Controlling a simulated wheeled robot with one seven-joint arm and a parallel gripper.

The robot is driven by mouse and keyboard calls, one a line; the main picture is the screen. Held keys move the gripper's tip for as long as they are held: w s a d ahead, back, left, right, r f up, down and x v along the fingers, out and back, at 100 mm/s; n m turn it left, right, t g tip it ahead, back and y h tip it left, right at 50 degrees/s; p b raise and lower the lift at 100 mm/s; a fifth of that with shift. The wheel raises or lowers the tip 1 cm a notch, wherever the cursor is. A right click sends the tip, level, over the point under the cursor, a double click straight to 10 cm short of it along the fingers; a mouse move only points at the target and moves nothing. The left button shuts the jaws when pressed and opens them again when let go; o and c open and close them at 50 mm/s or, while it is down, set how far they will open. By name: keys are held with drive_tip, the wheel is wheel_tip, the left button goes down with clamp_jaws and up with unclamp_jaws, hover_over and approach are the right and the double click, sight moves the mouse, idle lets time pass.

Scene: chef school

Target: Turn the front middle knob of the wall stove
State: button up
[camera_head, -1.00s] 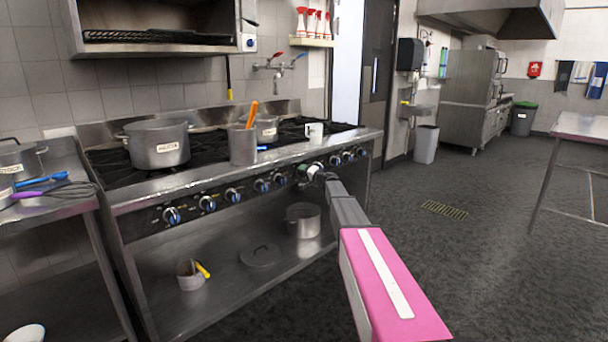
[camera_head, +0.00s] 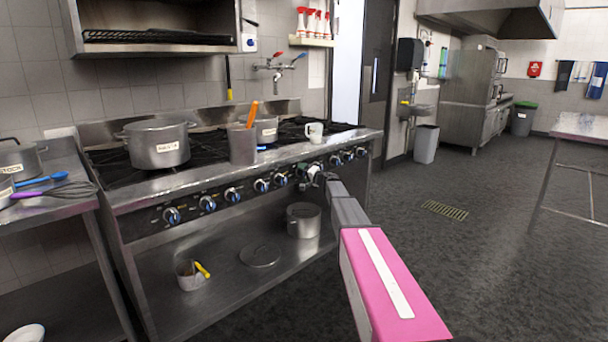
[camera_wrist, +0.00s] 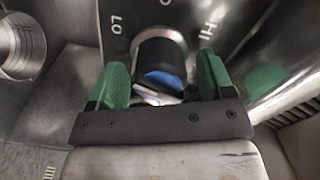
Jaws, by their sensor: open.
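The wall stove (camera_head: 205,181) has a row of black and blue knobs along its front panel. In the wrist view one knob (camera_wrist: 158,55) with a dark body and blue face sits between the two green fingers of my gripper (camera_wrist: 162,72). The fingers are open, one on each side of the knob, with small gaps showing. "LO" and "HI" marks show on the panel around it. In the head view my gripper (camera_head: 308,174) is at the front panel, right of the middle, and hides the knob there.
A large pot (camera_head: 158,146), a utensil pot with an orange handle (camera_head: 243,145) and a white mug (camera_head: 314,132) stand on the stove top. More pots (camera_head: 304,220) are on the shelf below. The floor at right (camera_head: 470,240) is clear.

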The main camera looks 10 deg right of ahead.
drive_tip(key=v, duration=1)
drive_tip(key=shift+s, duration=0.2)
drive_tip(key=shift+d, duration=0.1)
